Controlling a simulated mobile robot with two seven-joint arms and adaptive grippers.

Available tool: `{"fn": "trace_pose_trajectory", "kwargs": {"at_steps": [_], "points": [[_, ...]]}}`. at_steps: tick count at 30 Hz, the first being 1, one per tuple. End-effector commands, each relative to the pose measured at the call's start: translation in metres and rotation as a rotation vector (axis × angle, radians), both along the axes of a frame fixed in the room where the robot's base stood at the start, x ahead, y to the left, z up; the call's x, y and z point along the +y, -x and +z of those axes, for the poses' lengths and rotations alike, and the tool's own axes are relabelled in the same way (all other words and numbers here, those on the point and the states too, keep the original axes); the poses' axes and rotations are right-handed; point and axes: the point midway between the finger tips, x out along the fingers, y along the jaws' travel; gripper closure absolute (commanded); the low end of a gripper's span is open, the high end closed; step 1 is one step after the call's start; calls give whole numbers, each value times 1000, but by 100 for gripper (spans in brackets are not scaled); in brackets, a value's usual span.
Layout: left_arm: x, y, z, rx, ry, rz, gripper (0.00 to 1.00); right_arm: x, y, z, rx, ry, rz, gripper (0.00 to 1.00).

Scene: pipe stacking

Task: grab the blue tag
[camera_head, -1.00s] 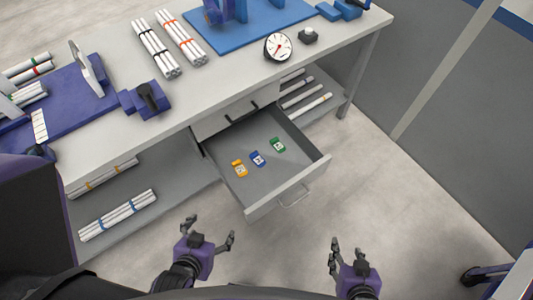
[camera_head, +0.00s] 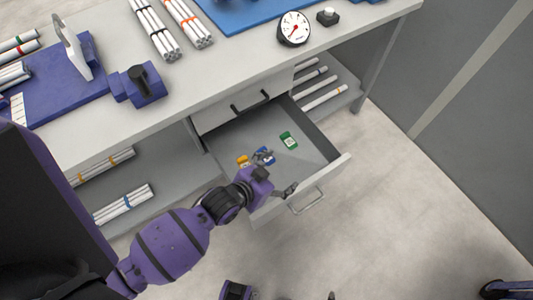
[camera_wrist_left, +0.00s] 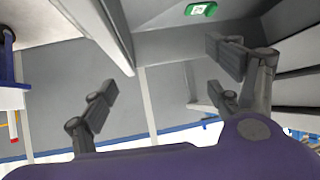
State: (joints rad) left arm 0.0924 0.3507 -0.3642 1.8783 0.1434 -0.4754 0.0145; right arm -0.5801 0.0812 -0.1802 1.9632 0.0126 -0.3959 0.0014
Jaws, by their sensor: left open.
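The blue tag (camera_head: 269,157) lies in the open drawer, partly covered by a finger of my left gripper. The orange tag (camera_head: 243,161) lies to its left, the green tag (camera_head: 289,141) to its right. My left gripper (camera_head: 276,173) is open over the front part of the drawer, one finger at the blue tag and the other near the drawer front. I cannot tell if it touches the tag. In the left wrist view the open fingers (camera_wrist_left: 165,82) show with nothing between them, and the green tag (camera_wrist_left: 200,9) is at the top edge.
The grey drawer (camera_head: 325,176) is pulled out from under the workbench (camera_head: 215,76). Its front wall and handle (camera_head: 307,202) stand near my left gripper. Bundled pipes (camera_head: 124,203) lie on the lower shelf. Open floor (camera_head: 390,220) is to the right.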

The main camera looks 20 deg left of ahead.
Motion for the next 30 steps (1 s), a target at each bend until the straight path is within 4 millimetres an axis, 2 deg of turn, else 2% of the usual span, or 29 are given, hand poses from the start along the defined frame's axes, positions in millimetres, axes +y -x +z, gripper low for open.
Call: {"fn": "trace_pose_trajectory", "kwargs": {"at_steps": [1,4,7,10,14,17,19,22,23,25,27,30], "points": [[-13,-19,-14,0,-6,-52,17,0,10,-17,20,1,0,53],[-34,-53,-23,11,-23,-138,17,0,13,-33,28,2,2,53],[-48,-85,-31,37,-53,-208,17,-1,13,-47,31,4,4,53],[-52,-114,-39,77,-102,-261,17,-4,9,-60,27,9,4,53],[-44,-151,-47,151,-185,-299,17,-6,8,-76,29,14,2,53],[-24,-176,-52,233,-264,-298,17,-6,8,-88,32,14,0,53],[-4,-189,-55,306,-317,-278,17,-5,7,-95,33,15,1,53],[32,-196,-61,439,-390,-229,17,-5,2,-101,24,16,2,53],[46,-193,-64,493,-412,-208,17,-5,-1,-101,18,17,3,53],[70,-174,-74,624,-441,-166,17,-5,-9,-98,2,18,5,53],[82,-153,-81,725,-452,-139,17,-5,-17,-92,-13,18,6,53],[89,-137,-83,806,-458,-114,17,-4,-22,-86,-26,18,6,53]]}}
